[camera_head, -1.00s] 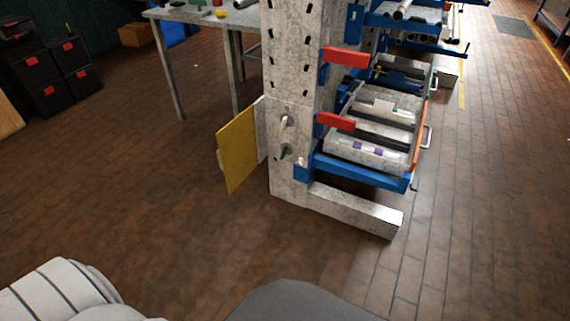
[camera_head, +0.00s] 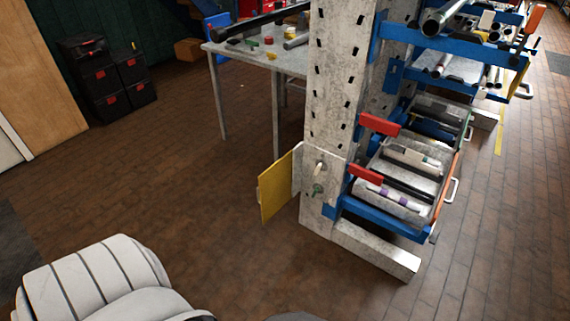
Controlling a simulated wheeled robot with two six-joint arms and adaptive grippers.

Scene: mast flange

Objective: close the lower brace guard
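The brace guard is a yellow panel (camera_head: 276,187) low on the left side of the grey perforated mast (camera_head: 335,90). It stands swung out to the left, open, joined to the mast by a pale edge. On the mast face beside it, a pale knob or pin (camera_head: 319,168) and a green one (camera_head: 317,189) are uncovered. Neither gripper shows.
A grey foot beam (camera_head: 375,250) runs along the floor from the mast. Blue rack arms with red end plates (camera_head: 380,125) and trays stand at right. A workbench (camera_head: 262,55) and dark bins (camera_head: 105,80) are behind. The floor in front and at left is clear.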

